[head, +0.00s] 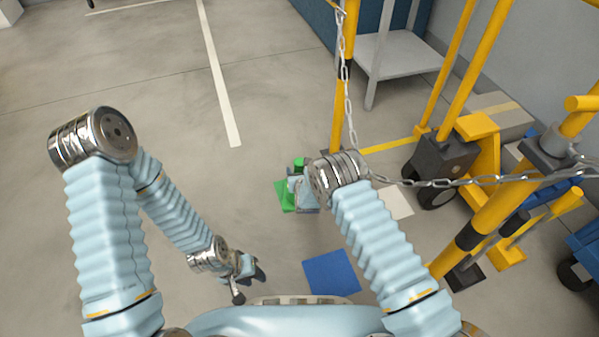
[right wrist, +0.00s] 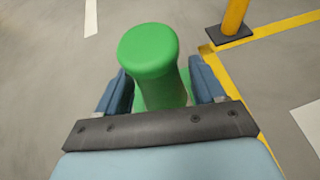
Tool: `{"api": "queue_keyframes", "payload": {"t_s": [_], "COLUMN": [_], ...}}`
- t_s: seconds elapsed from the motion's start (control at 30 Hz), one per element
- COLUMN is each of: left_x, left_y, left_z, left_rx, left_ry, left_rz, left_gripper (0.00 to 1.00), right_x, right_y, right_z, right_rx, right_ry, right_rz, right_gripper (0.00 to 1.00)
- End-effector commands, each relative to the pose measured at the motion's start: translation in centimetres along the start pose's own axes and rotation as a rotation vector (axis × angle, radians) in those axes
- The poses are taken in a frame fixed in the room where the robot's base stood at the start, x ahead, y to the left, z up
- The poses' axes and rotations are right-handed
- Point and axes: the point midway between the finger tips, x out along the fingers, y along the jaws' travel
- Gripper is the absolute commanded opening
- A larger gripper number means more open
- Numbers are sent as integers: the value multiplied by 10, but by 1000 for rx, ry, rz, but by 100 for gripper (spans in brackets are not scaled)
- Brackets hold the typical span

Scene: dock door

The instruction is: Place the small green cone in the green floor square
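The small green cone (head: 299,163) is partly hidden by my right arm in the head view. In the right wrist view the cone (right wrist: 150,58) rises between the two blue fingers of my right gripper (right wrist: 162,90). The fingers are apart, with a narrow gap showing on the cone's left side. The green floor square (head: 283,196) shows beside and under my right gripper (head: 303,192), and the cone is over it. Whether its base rests flat is hidden. My left gripper (head: 250,284) is open and empty, low over bare floor.
A blue floor square (head: 331,273) and a pale one (head: 395,203) lie nearby. A chain (head: 440,183) hangs between yellow posts (head: 338,100) on the right. A yellow pallet truck (head: 480,140) and grey cart (head: 395,55) stand beyond. The floor at left is clear.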

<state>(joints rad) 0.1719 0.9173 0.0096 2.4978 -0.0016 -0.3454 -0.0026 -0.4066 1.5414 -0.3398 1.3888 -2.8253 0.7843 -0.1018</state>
Motion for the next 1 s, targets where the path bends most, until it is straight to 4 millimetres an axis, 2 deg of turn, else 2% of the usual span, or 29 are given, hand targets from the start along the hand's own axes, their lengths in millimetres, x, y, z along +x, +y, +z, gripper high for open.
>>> {"api": "queue_keyframes", "payload": {"t_s": [0.43, 0.57, 0.8, 1.0], "left_x": [-6, -12, -22, -25], "left_y": [2, 4, 6, 6], "left_z": [0, -1, -1, -2], "left_rx": [0, -1, -1, -2], "left_ry": [2, 3, 6, 7], "left_rz": [-1, -2, -5, -6], "left_gripper": [35, 35, 35, 35], "right_x": [-6, -30, -86, -115], "right_y": [0, 0, 0, 0], "right_z": [5, 6, 5, 4], "right_rx": [0, 0, 0, 0], "right_ry": [1, 2, 3, 0], "right_rz": [0, 0, 0, 0], "right_gripper": [77, 77, 77, 77]}}
